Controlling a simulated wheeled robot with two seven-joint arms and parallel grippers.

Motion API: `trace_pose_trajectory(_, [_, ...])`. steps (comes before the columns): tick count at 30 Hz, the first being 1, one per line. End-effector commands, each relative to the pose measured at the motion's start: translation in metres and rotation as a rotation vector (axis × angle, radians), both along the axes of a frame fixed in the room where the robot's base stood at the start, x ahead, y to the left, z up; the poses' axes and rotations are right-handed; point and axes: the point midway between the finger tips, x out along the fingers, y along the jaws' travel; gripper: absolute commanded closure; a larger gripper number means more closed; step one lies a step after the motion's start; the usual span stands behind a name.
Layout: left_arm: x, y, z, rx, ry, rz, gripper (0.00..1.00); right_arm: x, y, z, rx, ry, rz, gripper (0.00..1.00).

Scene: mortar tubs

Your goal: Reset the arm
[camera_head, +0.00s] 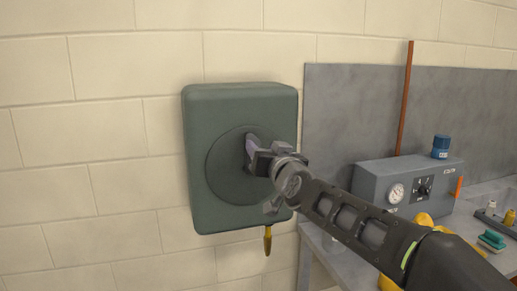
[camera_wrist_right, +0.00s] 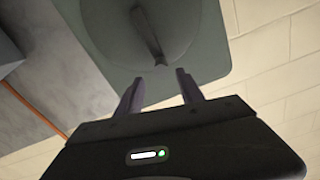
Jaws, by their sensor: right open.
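A dark green box (camera_head: 230,105) with rounded corners hangs on the wall, with a round disc (camera_head: 220,165) on its front. My right gripper (camera_head: 254,152) is in front of the disc and covers its middle. In the right wrist view the green box (camera_wrist_right: 215,60) is ahead, and a narrow raised lever (camera_wrist_right: 147,38) shows on the disc. My right gripper (camera_wrist_right: 160,88) is open there, its two fingers apart with nothing between them, the lever beyond the tips. My left gripper is in neither view.
The wall left of the box is clear.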

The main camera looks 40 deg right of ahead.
Motion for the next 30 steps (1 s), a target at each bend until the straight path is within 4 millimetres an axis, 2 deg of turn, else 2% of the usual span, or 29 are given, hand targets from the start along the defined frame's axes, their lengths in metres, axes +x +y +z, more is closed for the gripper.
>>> trace_pose_trajectory(3, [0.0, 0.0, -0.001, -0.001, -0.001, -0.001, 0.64, -0.006, 0.002, 0.0, 0.0, 0.001, 0.0, 0.55])
trace_pose_trajectory(22, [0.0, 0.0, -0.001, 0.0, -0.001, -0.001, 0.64, -0.006, 0.001, 0.002, 0.029, -0.02, -0.005, 0.55])
trace_pose_trajectory(23, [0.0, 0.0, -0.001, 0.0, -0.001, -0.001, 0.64, -0.005, 0.002, -0.002, 0.04, -0.022, -0.005, 0.55])
trace_pose_trajectory(26, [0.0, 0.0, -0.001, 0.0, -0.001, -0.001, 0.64, 0.002, 0.006, -0.036, 0.078, 0.013, 0.001, 0.55])
trace_pose_trajectory(29, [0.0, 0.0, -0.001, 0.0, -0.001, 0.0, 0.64, 0.016, 0.015, -0.086, 0.12, 0.08, 0.023, 0.55])
trace_pose_trajectory(30, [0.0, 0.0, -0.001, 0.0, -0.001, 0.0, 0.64, 0.022, 0.022, -0.111, 0.14, 0.115, 0.035, 0.55])
